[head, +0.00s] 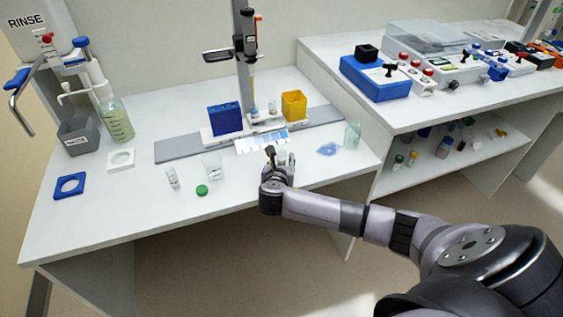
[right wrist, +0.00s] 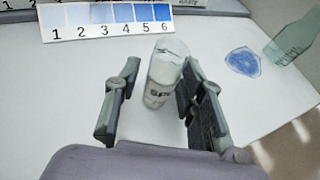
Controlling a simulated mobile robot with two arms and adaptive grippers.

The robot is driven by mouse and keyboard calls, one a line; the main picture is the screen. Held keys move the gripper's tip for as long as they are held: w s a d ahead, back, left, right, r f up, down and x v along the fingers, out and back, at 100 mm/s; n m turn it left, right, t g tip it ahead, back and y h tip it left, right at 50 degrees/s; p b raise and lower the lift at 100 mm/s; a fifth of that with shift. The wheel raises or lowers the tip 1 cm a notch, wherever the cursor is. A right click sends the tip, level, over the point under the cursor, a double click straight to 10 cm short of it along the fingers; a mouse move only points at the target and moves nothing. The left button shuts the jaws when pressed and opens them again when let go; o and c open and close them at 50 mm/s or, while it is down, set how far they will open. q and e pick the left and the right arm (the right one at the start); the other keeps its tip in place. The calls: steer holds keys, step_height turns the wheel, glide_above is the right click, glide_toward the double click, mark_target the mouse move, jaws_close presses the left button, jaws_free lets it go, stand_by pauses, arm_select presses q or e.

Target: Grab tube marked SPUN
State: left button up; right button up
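A clear tube with a white top and dark lettering that begins "SP" (right wrist: 163,75) stands between the fingers of my right gripper (right wrist: 158,100) in the right wrist view. The rest of its lettering is not readable. There is a gap between the left finger and the tube; the right finger is close to it, and I cannot tell if it touches. In the head view my right gripper (head: 281,158) is low over the bench front, its fingers around the tube. My left gripper is not in view.
A number strip (right wrist: 105,20) lies just behind the tube. A blue patch (head: 328,149) and a clear bottle (head: 352,135) are to the right. A beaker (head: 212,166), a small labelled vial (head: 172,178) and a green cap (head: 202,190) are to the left.

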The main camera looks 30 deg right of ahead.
jaws_close()
stand_by(0.4)
